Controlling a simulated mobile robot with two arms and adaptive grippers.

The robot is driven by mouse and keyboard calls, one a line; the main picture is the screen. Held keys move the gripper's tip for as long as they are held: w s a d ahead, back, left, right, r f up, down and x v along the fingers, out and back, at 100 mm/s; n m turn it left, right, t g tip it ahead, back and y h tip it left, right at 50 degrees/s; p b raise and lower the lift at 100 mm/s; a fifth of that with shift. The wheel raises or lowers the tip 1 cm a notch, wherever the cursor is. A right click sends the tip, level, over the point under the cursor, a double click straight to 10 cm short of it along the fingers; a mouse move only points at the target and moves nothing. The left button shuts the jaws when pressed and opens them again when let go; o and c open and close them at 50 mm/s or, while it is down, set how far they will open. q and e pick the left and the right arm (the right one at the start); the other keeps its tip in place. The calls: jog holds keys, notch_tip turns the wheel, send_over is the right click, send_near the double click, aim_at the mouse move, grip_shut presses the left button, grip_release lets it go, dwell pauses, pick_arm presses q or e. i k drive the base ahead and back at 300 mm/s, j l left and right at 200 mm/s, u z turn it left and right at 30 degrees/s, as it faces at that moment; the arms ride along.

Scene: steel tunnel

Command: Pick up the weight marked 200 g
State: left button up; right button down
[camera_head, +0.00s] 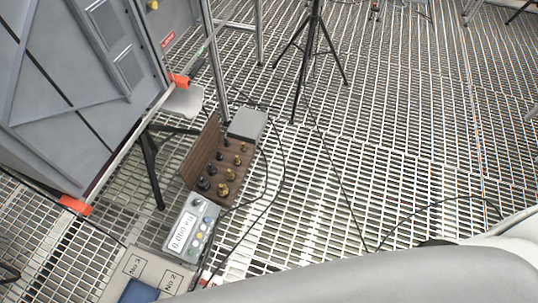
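A brown wooden weight box (203,146) stands at centre left with several small weights in two rows. One row holds brass-coloured weights, the largest-looking being the brass weight (222,190) at the near end. The other row holds dark weights, with a dark weight (203,184) at its near end. The marks on the weights are too small to read, so I cannot tell which one is 200 g. Neither of my grippers shows in the head view.
A scale with a lit display (182,231) stands just in front of the box. A board marked No 2 and No 3 (150,272) lies nearer. A grey cabinet (70,90) fills the left. A black tripod (310,50) stands behind on the grating; black cables cross the floor.

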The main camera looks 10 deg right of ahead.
aim_at(237, 160)
jog(key=i+l, duration=0.4)
jog(key=i+l+u, duration=0.4)
jog(key=l, duration=0.2)
jog(key=l+u, duration=0.25)
jog(key=i+l+u, duration=0.2)
jog(key=l, duration=0.2)
jog(key=k+j, duration=0.05)
jog(key=k, duration=0.05)
